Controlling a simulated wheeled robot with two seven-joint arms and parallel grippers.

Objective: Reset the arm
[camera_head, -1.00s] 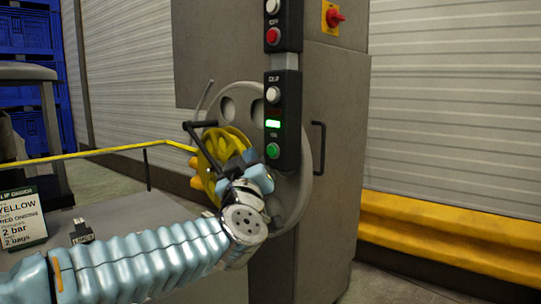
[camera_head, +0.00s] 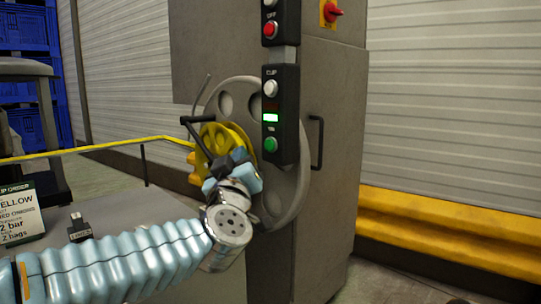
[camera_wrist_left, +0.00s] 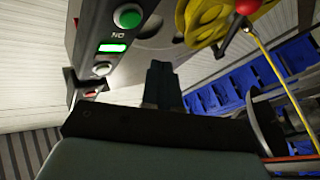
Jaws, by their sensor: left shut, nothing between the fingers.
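My left arm comes in from the lower left of the head view in a pale blue ribbed sleeve. My left gripper (camera_head: 226,170) is in front of the yellow spool (camera_head: 232,140) and left of the button panel (camera_head: 281,115). In the left wrist view my left gripper's fingers (camera_wrist_left: 161,82) are together with nothing between them. The panel also shows there, with a green button (camera_wrist_left: 127,17) and a lit green display (camera_wrist_left: 112,47). The yellow spool is partly hidden by my gripper in the head view. My right gripper is in neither view.
The large grey wheel (camera_head: 290,190) stands behind the panel on the grey machine cabinet (camera_head: 335,110). A yellow line (camera_head: 90,150) runs left from the spool. A sign (camera_head: 18,212) and a small black device (camera_head: 80,228) are on the grey surface. Blue crates (camera_head: 28,95) are stacked far left.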

